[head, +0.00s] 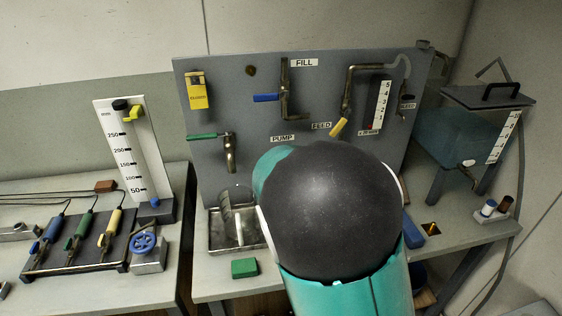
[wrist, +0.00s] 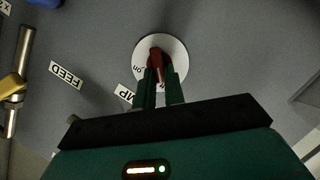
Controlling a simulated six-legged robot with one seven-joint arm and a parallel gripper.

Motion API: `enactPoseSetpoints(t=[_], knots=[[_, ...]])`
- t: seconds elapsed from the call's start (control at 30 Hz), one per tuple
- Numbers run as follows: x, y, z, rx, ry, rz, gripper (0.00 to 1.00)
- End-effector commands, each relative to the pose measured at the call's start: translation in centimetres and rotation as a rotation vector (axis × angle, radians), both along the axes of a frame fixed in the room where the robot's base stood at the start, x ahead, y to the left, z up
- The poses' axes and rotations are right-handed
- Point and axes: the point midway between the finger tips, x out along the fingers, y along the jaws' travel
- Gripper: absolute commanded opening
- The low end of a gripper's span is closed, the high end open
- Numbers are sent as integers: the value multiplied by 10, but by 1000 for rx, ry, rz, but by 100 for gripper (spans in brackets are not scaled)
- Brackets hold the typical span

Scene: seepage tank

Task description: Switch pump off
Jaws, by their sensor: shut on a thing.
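The pump switch shows in the wrist view as a white round dial (wrist: 176,52) with a red knob (wrist: 156,55) at its middle. My gripper (wrist: 162,80) is at the dial, its two green fingers shut on the red knob. Lettering that seems to read "on" shows at the dial's lower left; the rest of the dial's marking is hidden by the knob and fingers. The PUMP label (wrist: 126,94) is partly covered by my gripper. In the head view the PUMP label (head: 283,138) shows on the grey panel, and my arm hides the switch and gripper.
The grey panel (head: 225,90) carries a blue-handled FILL valve (head: 266,97), a yellow-handled FEED valve (head: 340,127) and a green-handled tap (head: 202,136). A metal tray (head: 222,241) and green block (head: 245,267) lie left of my arm. A glass tank (head: 455,140) stands at right.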

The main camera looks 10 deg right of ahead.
Motion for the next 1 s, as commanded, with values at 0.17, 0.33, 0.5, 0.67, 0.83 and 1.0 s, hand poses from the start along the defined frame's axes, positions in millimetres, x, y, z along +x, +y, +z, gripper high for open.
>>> enactPoseSetpoints(t=[0.17,0.33,0.5,0.67,0.83,1.0], knots=[[0,1,-1,-10,1,1,0],[0,1,-1,-10,2,2,0],[0,1,-1,-9,2,2,31],[0,0,0,-8,1,1,33],[0,0,1,-8,-1,1,33],[0,1,19,-6,-3,1,33]])
